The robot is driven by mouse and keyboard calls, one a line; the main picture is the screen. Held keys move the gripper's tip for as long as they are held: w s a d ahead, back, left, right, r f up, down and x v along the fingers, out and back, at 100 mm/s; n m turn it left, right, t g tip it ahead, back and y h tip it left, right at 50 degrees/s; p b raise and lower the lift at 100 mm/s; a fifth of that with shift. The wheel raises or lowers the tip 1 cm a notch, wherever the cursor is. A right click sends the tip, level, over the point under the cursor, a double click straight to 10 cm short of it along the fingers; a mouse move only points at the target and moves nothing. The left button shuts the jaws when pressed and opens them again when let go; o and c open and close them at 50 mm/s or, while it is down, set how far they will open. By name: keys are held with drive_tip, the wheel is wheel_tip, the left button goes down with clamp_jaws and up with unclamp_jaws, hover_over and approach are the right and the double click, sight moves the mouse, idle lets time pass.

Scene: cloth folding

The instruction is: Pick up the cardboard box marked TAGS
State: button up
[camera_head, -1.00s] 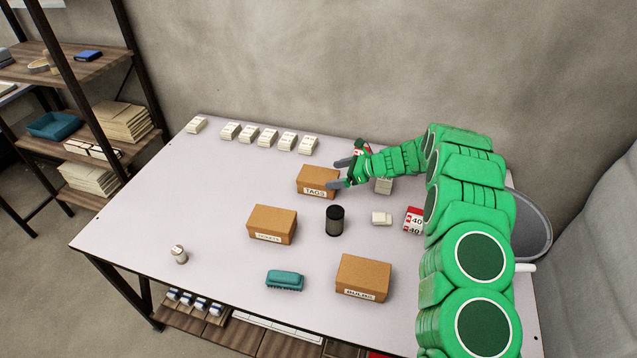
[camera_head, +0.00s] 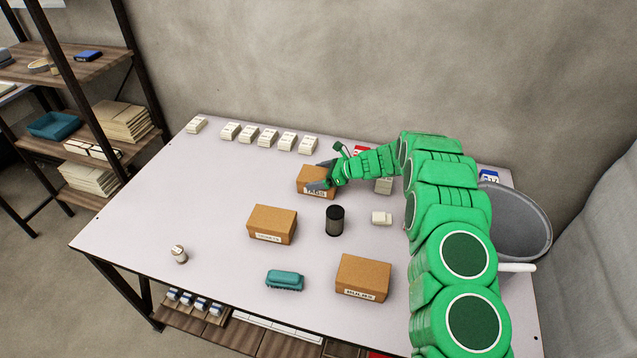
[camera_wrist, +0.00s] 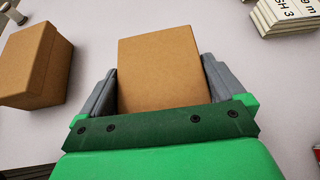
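The brown cardboard box marked TAGS (camera_head: 308,173) rests on the table, back of centre. In the wrist view the box (camera_wrist: 160,70) lies between the two fingers of my gripper (camera_wrist: 160,75). The left finger is very close to the box side; a narrow gap shows at the right finger. The fingers look open around the box, and the box looks unlifted.
Another brown box (camera_head: 272,224) stands in front to the left, and the BULBS box (camera_head: 363,277) stands at the front. A black cylinder (camera_head: 335,221) is just in front of the TAGS box. White packs (camera_head: 268,137) line the back edge. A grey bin (camera_head: 520,225) stands right.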

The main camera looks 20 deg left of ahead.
drive_tip(key=c, duration=0.7)
